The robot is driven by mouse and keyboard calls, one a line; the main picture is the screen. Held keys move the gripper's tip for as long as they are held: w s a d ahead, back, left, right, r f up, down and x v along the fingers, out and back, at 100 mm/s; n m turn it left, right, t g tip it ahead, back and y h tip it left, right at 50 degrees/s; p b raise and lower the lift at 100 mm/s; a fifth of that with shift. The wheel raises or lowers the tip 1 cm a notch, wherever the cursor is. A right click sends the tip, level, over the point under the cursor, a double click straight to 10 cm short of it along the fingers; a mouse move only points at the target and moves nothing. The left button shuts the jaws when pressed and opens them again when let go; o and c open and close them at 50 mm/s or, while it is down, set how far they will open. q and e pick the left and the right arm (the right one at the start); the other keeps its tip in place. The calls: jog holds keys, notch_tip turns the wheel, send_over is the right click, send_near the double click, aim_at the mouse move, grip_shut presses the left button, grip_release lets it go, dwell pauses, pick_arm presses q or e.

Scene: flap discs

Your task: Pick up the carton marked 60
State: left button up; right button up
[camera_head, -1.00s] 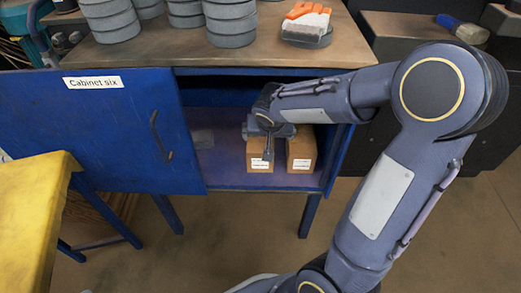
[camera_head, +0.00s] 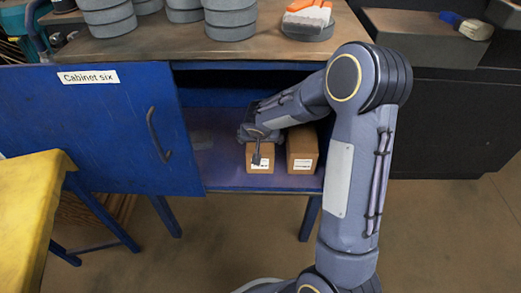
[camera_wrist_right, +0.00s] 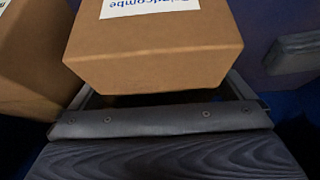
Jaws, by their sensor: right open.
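Two brown cartons stand side by side on the cabinet shelf in the head view: a left carton (camera_head: 262,167) and a right carton (camera_head: 302,150). Both have white front labels too small to read, so I cannot tell which is marked 60. My right gripper (camera_head: 257,154) is open at the left carton, with one finger hanging before its front face and its wrist hiding the top. The right wrist view shows a near carton (camera_wrist_right: 155,55), its label upside down and partly cut off, just beyond the gripper's palm. Another carton (camera_wrist_right: 30,60) is at its left. My left gripper is not in view.
The blue cabinet (camera_head: 308,205) is open, its door (camera_head: 100,130) swung left and labelled "Cabinet six". A yellow table (camera_head: 30,200) stands at the near left.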

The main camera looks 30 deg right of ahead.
jog(key=shift+f+b, duration=0.2)
jog(key=shift+b, duration=0.4)
dwell(0.5)
jog(key=c, duration=1.6)
jog(key=shift+r, duration=0.1)
jog(key=shift+c, duration=0.5)
